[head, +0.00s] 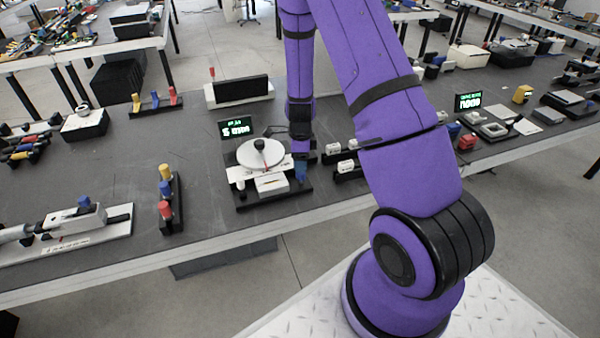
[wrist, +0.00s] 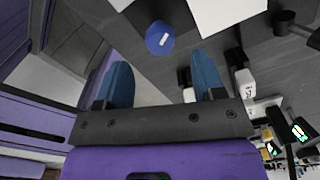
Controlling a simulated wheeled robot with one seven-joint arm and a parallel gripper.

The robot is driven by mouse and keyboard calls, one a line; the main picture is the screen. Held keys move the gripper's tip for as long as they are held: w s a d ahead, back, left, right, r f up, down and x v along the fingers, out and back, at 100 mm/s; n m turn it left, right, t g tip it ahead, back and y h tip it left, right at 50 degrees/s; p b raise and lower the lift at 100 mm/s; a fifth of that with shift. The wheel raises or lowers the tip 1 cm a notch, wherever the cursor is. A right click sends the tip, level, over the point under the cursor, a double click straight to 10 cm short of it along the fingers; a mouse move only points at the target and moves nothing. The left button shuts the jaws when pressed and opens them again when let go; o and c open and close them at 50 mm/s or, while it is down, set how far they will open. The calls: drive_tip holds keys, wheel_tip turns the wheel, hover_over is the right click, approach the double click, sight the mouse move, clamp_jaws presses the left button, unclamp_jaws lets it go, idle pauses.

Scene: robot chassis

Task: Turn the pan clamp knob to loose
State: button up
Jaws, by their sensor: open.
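A white weighing device with a round pan (head: 262,152) stands on a black base (head: 245,201) in the head view. A black knob-like piece sits on the pan. In the wrist view, a round blue knob (wrist: 160,38) with a short white mark lies just beyond the fingertips, roughly between them. My gripper (wrist: 161,60) is open and empty, with its blue fingers apart on either side of the knob's line. In the head view my gripper (head: 301,168) points down at the right side of the device and hides that part; the knob cannot be told apart there.
A lit display (head: 236,129) stands behind the pan. White blocks on a black rack (head: 346,168) stand close to the right of my gripper. A rack of coloured knobs (head: 166,190) is to the left. The table between is mostly clear.

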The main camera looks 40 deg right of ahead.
sight(301, 175)
wheel_tip(301, 175, down, 6)
drive_tip(key=shift+r, duration=0.1)
idle(0.4)
drive_tip(key=c, duration=0.9)
